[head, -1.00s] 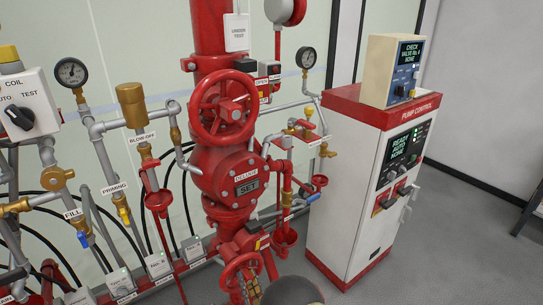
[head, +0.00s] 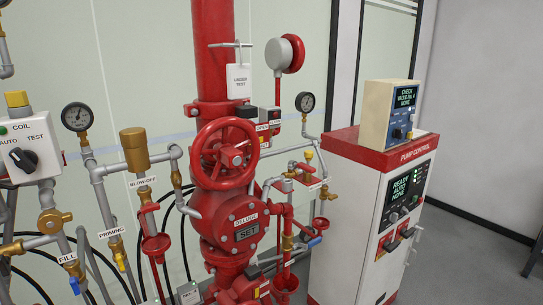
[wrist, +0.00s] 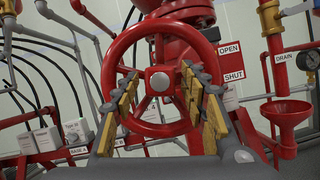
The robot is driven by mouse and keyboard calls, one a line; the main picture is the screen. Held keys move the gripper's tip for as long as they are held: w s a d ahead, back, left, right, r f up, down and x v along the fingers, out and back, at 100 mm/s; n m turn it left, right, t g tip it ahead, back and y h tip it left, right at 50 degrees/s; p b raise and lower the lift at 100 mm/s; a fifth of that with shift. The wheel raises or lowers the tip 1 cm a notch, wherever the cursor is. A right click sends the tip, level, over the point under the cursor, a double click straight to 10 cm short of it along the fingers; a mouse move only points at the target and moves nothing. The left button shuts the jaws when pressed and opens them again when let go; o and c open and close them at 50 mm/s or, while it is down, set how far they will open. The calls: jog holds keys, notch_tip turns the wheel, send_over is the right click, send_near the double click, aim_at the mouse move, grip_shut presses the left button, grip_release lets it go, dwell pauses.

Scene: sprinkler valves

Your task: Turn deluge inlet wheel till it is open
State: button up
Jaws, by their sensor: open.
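In the wrist view a red handwheel (wrist: 158,80) with a pale hub and spokes faces me, filling the middle. It appears to be the lower wheel below the DELUGE valve body (head: 246,226). An OPEN/SHUT sign (wrist: 230,62) stands at its right. My gripper (wrist: 165,108) is open, with yellow-padded fingers to the left and right of the hub, in front of the lower half of the wheel. I cannot tell whether the pads touch the wheel. In the head view my gripper and the lower wheel are out of frame. A second red wheel (head: 223,154) sits above the valve body.
A red drain funnel (wrist: 288,115) and pipe stand right of the wheel in the wrist view. Small grey boxes (wrist: 45,138) are low at the left. In the head view, the pump control cabinet (head: 345,210) stands at the right and a gauge with pipes (head: 77,117) at the left.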

jog(key=shift+o, duration=0.5)
jog(key=s+d, duration=0.1)
jog(key=s, duration=0.1)
jog(key=s+d, duration=0.2)
jog(key=m+g+h+p, duration=0.1)
jog(key=m+p, duration=0.3)
jog(key=m, duration=0.4)
jog(key=m+g+h+p, duration=0.2)
jog(key=m+h+p, duration=0.1)
jog(key=m, duration=0.6)
jog(key=m+g+h+p, duration=0.2)
jog(key=m+p, duration=0.3)
jog(key=m, duration=0.3)
jog(key=shift+s+a+r+m+h, duration=0.1)
jog(key=shift+r+m+h, duration=0.25)
jog(key=shift+m+h, duration=0.05)
